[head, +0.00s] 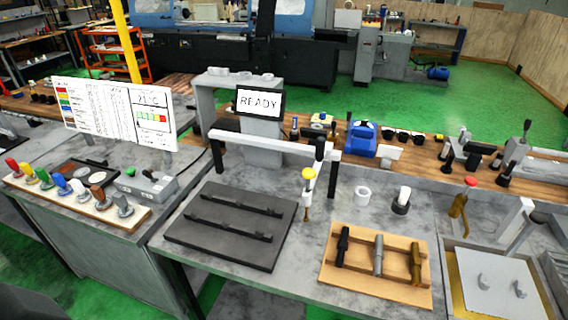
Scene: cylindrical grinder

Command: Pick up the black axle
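The black axle (342,247) lies at the left of a wooden tray (330,272) on the grey workbench. A grey axle (378,256) lies in the middle of the tray and a bronze-coloured one (416,263) at its right. All three lie roughly front to back across the tray's slats, apart from each other. Neither of my grippers shows in the head view.
A dark plate with two racks (230,225) lies left of the tray. A black-and-white frame (275,147) and a yellow-topped tool (308,187) stand behind.

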